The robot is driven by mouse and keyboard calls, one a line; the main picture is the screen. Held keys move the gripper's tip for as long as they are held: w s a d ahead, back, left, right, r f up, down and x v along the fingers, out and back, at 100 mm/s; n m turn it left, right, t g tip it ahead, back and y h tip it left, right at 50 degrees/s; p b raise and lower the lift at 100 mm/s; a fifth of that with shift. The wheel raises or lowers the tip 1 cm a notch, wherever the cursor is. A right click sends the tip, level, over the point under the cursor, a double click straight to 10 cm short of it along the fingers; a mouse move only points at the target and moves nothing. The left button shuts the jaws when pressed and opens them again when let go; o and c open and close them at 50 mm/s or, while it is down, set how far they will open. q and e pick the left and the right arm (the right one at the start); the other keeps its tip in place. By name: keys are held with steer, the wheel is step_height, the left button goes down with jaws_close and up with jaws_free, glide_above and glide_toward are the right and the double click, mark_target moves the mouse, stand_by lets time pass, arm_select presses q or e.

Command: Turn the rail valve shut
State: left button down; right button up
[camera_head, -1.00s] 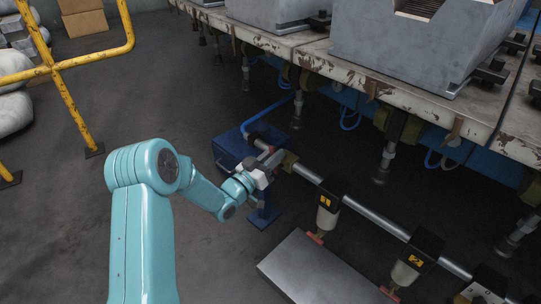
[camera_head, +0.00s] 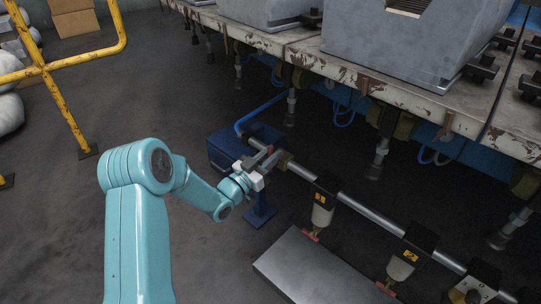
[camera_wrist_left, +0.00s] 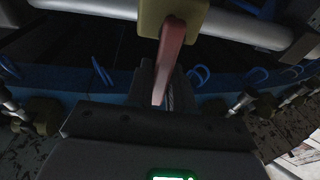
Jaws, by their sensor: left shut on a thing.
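The rail valve is a brass-coloured body (camera_head: 284,159) on a grey pipe rail, with a red lever. In the left wrist view the valve body (camera_wrist_left: 172,14) is at the top, and the red lever (camera_wrist_left: 171,50) reaches from it down to my gripper. My left gripper (camera_head: 262,163) is at the lever, beside the valve body, and is shut on the lever. The fingertips are mostly hidden in the dark part of the wrist view. My right gripper is not in view.
The pipe rail (camera_head: 359,205) runs to the lower right with several filter units, including one near the valve (camera_head: 322,206). A blue box (camera_head: 226,150) stands behind my gripper. A grey plate (camera_head: 316,268) lies below the rail. The worn machine table (camera_head: 400,94) overhangs beyond.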

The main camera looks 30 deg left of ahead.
arm_select(q)
steer(key=c, duration=1.1)
jaws_free()
steer(key=shift+s, duration=0.1)
steer(key=p+v, duration=0.4)
steer(key=v, duration=1.2)
steer(key=shift+f, duration=0.15)
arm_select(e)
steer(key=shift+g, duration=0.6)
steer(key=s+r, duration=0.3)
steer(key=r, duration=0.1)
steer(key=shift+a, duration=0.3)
arm_select(q)
steer(key=shift+s, duration=0.1)
